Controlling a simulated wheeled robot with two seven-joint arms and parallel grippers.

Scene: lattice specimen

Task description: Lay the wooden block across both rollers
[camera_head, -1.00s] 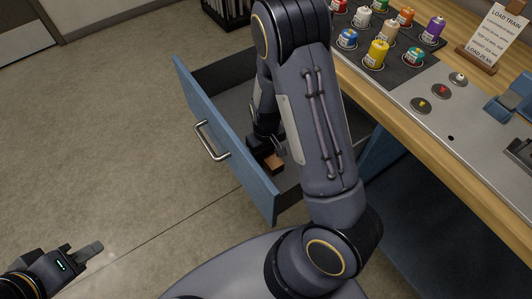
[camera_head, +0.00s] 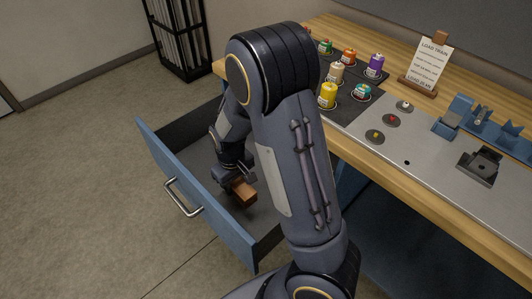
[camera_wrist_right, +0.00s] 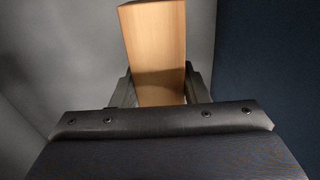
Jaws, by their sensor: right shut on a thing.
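The wooden block (camera_head: 244,192) is plain orange-brown and shows over the open drawer in the head view. My right gripper (camera_head: 232,181) is shut on it, and the block sticks out beyond the fingers. In the right wrist view the block (camera_wrist_right: 154,45) stands between the two dark fingers of my right gripper (camera_wrist_right: 158,88). I cannot tell how far it is above the drawer floor. Blue fixtures (camera_head: 493,128) stand on the bench at the right; I cannot make out for sure whether they carry the rollers. My left gripper is out of view.
The blue-fronted drawer (camera_head: 215,222) is pulled out, its walls around my right gripper. The bench (camera_head: 375,190) beside it carries several coloured bottles, round buttons (camera_head: 391,120), a dark holder (camera_head: 480,166) and a sign (camera_head: 428,62). A black rack (camera_head: 180,40) stands behind.

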